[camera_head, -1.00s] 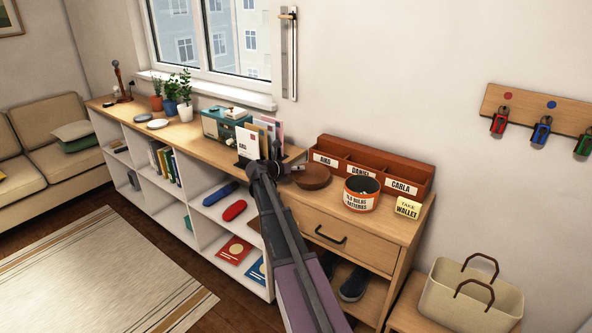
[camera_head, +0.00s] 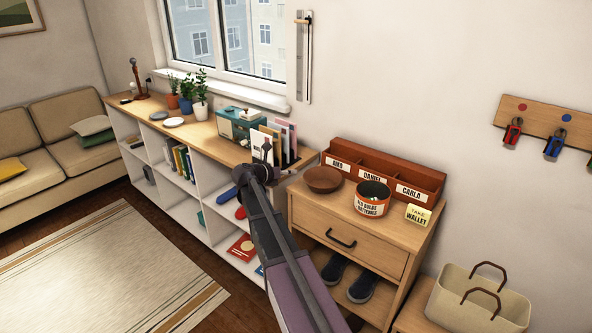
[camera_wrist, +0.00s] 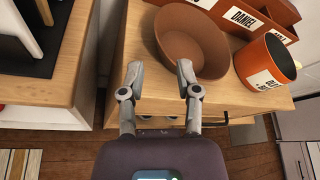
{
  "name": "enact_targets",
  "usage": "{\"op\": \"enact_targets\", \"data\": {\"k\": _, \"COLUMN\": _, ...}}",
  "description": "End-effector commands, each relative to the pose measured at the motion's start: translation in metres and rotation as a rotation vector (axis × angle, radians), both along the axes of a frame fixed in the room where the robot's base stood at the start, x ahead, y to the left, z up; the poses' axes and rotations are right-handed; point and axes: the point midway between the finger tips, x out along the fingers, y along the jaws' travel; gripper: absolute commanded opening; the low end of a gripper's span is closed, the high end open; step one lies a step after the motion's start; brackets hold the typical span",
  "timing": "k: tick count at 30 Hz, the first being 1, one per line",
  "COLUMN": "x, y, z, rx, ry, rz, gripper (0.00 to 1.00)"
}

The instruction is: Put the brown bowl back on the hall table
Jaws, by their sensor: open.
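The brown bowl (camera_head: 323,179) stands upright and empty on the hall table (camera_head: 304,208), at the left of its top. In the wrist view the bowl (camera_wrist: 192,40) lies just beyond my fingertips, with the right finger close to its near rim. My gripper (camera_wrist: 158,75) is open with nothing between its fingers, over the table's front left edge. In the head view my gripper (camera_head: 262,150) is seen from behind, left of the bowl, and its fingers are hard to make out.
An orange tub (camera_head: 372,198) for old bulbs and batteries stands right of the bowl. A red-brown named organizer (camera_head: 388,172) stands behind. A letter rack (camera_head: 285,145) is on the neighbouring shelf unit (camera_head: 205,128). A yellow note (camera_head: 418,215) and a cream basket (camera_head: 480,300) are further right.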

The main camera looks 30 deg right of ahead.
Motion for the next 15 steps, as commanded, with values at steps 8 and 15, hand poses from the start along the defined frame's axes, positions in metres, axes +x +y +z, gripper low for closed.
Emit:
{"op": "enact_targets", "data": {"k": 8, "x": -0.0026, "y": 0.0133, "z": 0.0049, "rx": -0.001, "ry": 0.0, "rz": 0.0, "gripper": 0.43}}
{"op": "enact_targets", "data": {"k": 15, "x": -0.0025, "y": 0.0133, "z": 0.0047, "rx": -0.001, "ry": 0.0, "rz": 0.0, "gripper": 0.43}}
